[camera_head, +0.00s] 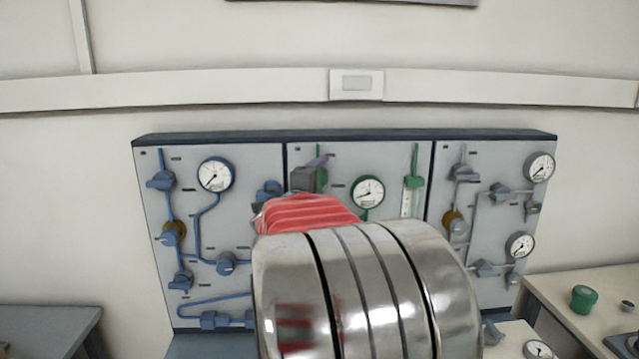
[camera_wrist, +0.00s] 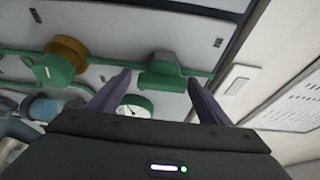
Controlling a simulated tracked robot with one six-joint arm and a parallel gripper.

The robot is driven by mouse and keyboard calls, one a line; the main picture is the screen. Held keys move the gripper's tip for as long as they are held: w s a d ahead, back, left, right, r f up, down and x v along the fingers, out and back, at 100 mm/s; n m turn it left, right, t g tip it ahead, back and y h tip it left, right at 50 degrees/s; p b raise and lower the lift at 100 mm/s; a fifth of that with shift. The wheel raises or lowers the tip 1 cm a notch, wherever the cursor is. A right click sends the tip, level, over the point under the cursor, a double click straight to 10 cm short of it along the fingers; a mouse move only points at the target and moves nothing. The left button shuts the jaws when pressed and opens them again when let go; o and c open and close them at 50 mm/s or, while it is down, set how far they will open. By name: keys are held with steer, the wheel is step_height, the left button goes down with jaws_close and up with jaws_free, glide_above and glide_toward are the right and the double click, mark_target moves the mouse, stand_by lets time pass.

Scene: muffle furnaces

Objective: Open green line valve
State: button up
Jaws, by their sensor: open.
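The green line runs on the middle section of the wall panel. One green valve (camera_head: 322,181) shows only in part beside my gripper (camera_head: 318,161) in the head view. In the wrist view, a green valve block (camera_wrist: 164,72) on a green pipe lies between and just beyond the purple fingertips of my gripper (camera_wrist: 158,78). The fingers are apart with nothing held. I cannot tell whether they touch the valve. My arm hides the lower middle panel.
Blue piping with a blue valve (camera_head: 161,181) and a gauge (camera_head: 215,175) is on the left panel. Grey valves (camera_head: 500,192) and gauges are on the right panel. A brass-coloured part (camera_wrist: 67,50) is on the green line in the wrist view. Benches stand at both sides.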

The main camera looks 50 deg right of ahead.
steer(key=shift+a, duration=0.1)
steer(key=shift+s+a, duration=0.15)
steer(key=shift+a, duration=0.4)
steer(key=v, duration=1.2)
steer(key=shift+a, duration=0.2)
